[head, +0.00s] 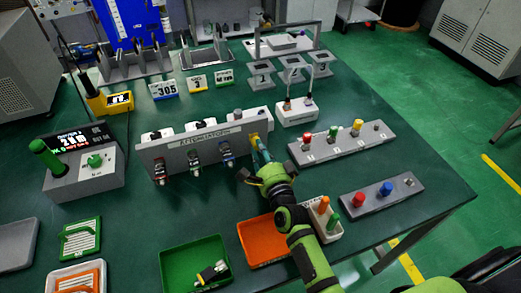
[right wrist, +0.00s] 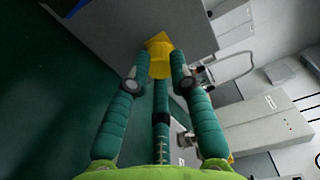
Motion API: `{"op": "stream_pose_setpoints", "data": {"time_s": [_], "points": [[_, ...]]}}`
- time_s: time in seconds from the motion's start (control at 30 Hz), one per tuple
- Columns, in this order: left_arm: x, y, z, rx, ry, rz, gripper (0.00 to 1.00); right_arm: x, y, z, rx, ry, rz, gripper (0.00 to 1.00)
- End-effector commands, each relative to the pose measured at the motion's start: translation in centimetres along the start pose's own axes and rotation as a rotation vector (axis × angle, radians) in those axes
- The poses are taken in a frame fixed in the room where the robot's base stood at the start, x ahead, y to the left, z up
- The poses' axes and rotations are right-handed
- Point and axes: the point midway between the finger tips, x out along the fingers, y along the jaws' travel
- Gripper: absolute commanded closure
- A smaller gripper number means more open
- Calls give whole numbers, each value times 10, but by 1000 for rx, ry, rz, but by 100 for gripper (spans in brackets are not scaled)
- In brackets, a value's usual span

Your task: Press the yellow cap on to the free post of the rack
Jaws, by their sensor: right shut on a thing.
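My right gripper (head: 258,150) is at the right end of the grey upright rack (head: 180,160) lettered ATTENUATOR. The gripper is shut on the yellow cap (head: 254,139), at the rack's front face. In the right wrist view the yellow cap (right wrist: 160,50) sits between the two teal fingertips (right wrist: 158,78), against the grey panel. Several fittings with dark and coloured ends stick out of the rack's front to the left. A post behind the cap is hidden, and I cannot tell how far the cap is on. My left gripper is not in view.
A strip with red, green and yellow knobs (head: 340,145) and a strip with red and blue knobs (head: 383,195) lie to the right. An orange tray (head: 252,258), a green tray (head: 168,270) and a white holder (head: 333,228) are in front. Green table shows left of the rack.

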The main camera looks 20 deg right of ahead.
Motion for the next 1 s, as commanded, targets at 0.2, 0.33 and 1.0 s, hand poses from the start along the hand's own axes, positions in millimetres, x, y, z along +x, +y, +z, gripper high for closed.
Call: {"op": "stream_pose_setpoints", "data": {"time_s": [0.2,0.33,1.0], "points": [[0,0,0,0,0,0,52,0,0,0,0,0,-1,100],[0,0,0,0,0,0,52,1,0,0,0,0,-1,100],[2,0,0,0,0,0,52,10,0,0,0,0,-1,51]]}}
